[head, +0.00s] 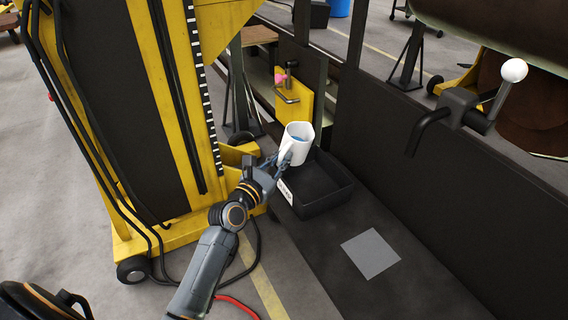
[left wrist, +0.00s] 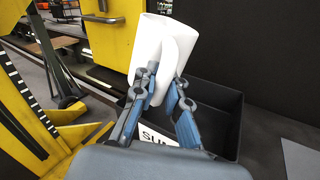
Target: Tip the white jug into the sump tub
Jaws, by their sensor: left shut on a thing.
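The white jug (head: 297,142) is in my left gripper (head: 277,165), which is shut on its handle side. The jug is held above the far left part of the black sump tub (head: 338,190) and looks close to upright. Blue contents show inside its mouth in the head view. In the left wrist view the jug (left wrist: 160,48) stands between and beyond the fingers (left wrist: 160,90). The tub (left wrist: 225,100) lies below and behind it, with a white label partly hidden by the gripper. The visible tub floor looks empty. My right gripper is not in view.
The tub rests on a dark ledge with a grey square plate (head: 370,253) to its right. A yellow bracket (head: 292,97) stands behind the jug. A yellow-and-black lifting column (head: 150,100) stands at left. A crank with a white knob (head: 513,70) sticks out at upper right.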

